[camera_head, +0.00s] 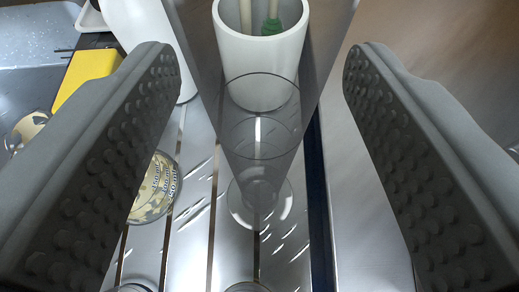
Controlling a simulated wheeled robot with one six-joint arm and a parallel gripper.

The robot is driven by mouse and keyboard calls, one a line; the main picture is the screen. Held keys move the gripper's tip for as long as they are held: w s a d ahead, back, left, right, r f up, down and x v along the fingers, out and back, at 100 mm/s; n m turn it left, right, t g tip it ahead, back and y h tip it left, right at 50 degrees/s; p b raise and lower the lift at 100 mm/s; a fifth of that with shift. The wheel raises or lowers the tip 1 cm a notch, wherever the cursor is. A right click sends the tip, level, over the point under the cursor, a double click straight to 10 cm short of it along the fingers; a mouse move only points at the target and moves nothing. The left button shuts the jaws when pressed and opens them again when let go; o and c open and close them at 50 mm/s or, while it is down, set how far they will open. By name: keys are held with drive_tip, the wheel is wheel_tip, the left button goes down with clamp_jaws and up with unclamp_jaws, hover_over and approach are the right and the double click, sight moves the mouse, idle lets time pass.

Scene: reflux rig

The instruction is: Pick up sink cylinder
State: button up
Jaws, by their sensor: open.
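A clear glass cylinder (262,150) with a round foot stands upright in the middle of the camera_head view. It stands on a slatted metal draining surface (195,215). My gripper (265,70) is open, with one dark studded finger on each side of the cylinder in the picture. Neither finger touches it. Its rim and foot show faintly because the glass is transparent.
A white cup (268,50) with brushes or rods in it stands just behind the cylinder. A graduated glass vessel (155,188) stands at the left, partly hidden by the left finger. A yellow sponge (88,75) lies at the upper left. Bare metal lies to the right.

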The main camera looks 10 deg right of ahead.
drive_tip(key=x, duration=0.2)
drive_tip(key=shift+w+f, duration=0.15)
drive_tip(key=shift+w, duration=0.15)
clamp_jaws()
